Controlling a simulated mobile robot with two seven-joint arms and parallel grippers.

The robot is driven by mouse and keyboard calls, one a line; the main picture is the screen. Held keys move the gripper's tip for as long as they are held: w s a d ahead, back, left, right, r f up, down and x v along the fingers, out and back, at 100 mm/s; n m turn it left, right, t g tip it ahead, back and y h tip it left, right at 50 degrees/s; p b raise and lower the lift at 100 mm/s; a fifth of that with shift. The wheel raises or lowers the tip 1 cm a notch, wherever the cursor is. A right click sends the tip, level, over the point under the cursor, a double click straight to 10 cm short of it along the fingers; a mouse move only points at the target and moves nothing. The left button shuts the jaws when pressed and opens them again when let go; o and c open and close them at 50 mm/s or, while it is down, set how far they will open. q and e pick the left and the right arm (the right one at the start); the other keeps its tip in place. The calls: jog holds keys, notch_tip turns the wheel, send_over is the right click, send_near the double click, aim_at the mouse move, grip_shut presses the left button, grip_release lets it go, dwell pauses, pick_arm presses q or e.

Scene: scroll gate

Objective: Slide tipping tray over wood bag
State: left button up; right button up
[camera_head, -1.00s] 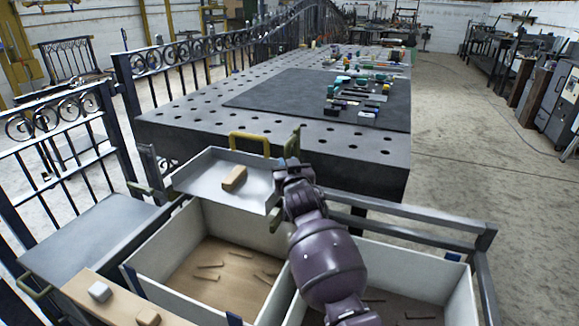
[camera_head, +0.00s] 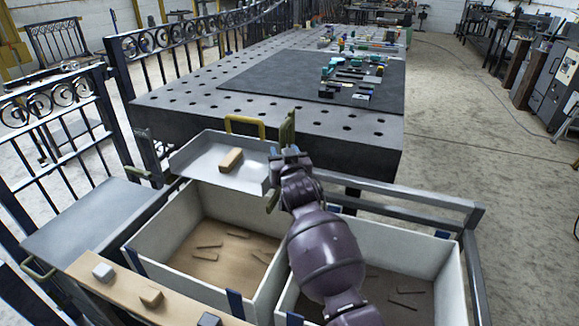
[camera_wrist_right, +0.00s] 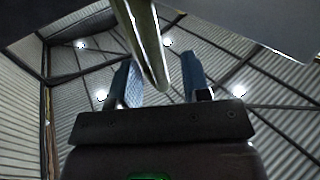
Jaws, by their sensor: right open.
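The tipping tray (camera_head: 195,159), a shallow grey tray, sits at the back edge of the left bin and carries a tan wood block (camera_head: 231,160). It has a yellow handle (camera_head: 245,121) at its far side and an olive handle (camera_head: 291,129) at its right side. My right gripper (camera_head: 288,160) is at the tray's right side by the olive handle. In the right wrist view an olive bar (camera_wrist_right: 148,45) lies between the two open blue fingers of the right gripper (camera_wrist_right: 158,82). My left gripper is not in view. I cannot pick out a bag for certain.
The left bin (camera_head: 160,242) holds several wood strips; the right bin (camera_head: 455,285) holds dark pieces. A wooden ledge (camera_head: 125,299) with small blocks runs along the front left. A grey plate (camera_head: 75,230) is at the left. A perforated table (camera_head: 190,95) stands behind.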

jog(key=s+d+p, duration=0.1)
jog(key=s+p, duration=0.1)
jog(key=s, duration=0.5)
jog(key=shift+d, duration=0.2)
jog(key=shift+s, duration=0.2)
